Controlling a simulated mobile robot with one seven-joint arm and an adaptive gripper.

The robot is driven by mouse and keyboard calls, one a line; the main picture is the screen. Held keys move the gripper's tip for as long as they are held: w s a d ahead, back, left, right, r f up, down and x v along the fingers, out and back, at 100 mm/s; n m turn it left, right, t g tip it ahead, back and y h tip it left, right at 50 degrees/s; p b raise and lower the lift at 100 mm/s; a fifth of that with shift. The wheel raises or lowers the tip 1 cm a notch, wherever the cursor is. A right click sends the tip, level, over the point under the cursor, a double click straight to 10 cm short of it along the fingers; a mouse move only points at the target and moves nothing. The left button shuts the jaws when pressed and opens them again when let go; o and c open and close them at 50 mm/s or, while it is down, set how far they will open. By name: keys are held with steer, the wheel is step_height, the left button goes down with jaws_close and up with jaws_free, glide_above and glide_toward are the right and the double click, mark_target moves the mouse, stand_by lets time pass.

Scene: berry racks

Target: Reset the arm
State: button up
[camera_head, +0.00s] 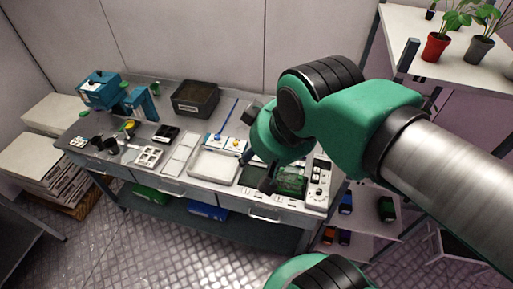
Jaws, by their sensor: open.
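My green and black arm reaches in from the right and bends down over the right part of a grey workbench (236,201). My gripper (256,170) is at the arm's lower end, above the bench near a green circuit-like board (290,181). Its dark fingers are small in the picture and partly hidden by the green wrist. It is open, and I see nothing held in it.
A black bin (195,98), a white tray (213,166) and blue equipment (99,90) stand on the bench. A white shelf (448,68) at the upper right holds a red pot (436,47) and other plants. Bare floor lies in front.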

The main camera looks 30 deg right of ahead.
steer(key=shift+f, duration=0.1)
step_height(320, 180, down, 11)
steer(key=b, duration=1)
steer(key=shift+b, duration=0.4)
steer(key=shift+o, duration=0.2)
steer(key=shift+r, duration=0.2)
